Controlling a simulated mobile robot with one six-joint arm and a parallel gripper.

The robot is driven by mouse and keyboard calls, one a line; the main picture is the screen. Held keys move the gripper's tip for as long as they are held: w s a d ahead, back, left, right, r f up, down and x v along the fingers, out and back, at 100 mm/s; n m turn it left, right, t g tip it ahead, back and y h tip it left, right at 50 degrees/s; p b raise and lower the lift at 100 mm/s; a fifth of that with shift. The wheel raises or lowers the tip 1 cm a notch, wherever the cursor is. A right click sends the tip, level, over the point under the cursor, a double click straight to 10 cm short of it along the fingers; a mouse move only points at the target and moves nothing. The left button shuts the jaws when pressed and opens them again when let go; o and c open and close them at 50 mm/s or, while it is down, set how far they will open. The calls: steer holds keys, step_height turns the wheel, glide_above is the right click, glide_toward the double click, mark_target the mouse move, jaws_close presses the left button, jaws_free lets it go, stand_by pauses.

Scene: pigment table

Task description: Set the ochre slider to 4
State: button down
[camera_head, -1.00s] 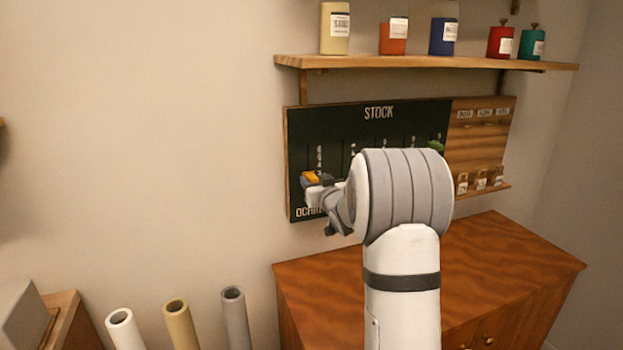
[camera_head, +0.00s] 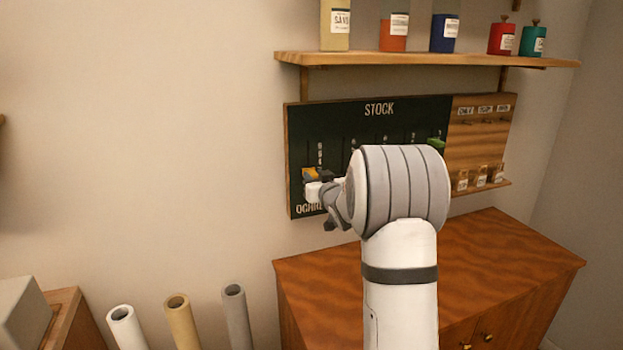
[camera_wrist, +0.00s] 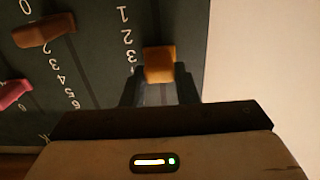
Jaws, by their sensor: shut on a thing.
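The ochre slider (camera_head: 310,174) is an orange-yellow block on the left track of the dark STOCK board (camera_head: 350,118). It also shows in the wrist view (camera_wrist: 159,64), where the digits 1, 2 and 3 run beside its track. The slider sits close to the 3; digits past it are hidden by my gripper. My gripper (camera_wrist: 160,88) is shut on the ochre slider, with dark fingers at its sides. In the head view my gripper (camera_head: 318,188) is at the slider, partly hidden by my arm.
A brown slider (camera_wrist: 43,30) and a pink slider (camera_wrist: 14,93) sit on neighbouring tracks. A green slider (camera_head: 436,144) is at the board's right. A shelf (camera_head: 430,60) with jars is above, a wooden cabinet (camera_head: 490,260) below. Wall left of the board is clear.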

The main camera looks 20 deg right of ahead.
step_height(320, 180, up, 2)
steer(key=shift+r, duration=0.25)
steer(key=c, duration=1.1)
jaws_free()
steer(key=s+b, duration=0.2)
steer(key=s, duration=0.5)
steer(key=shift+s, duration=0.4)
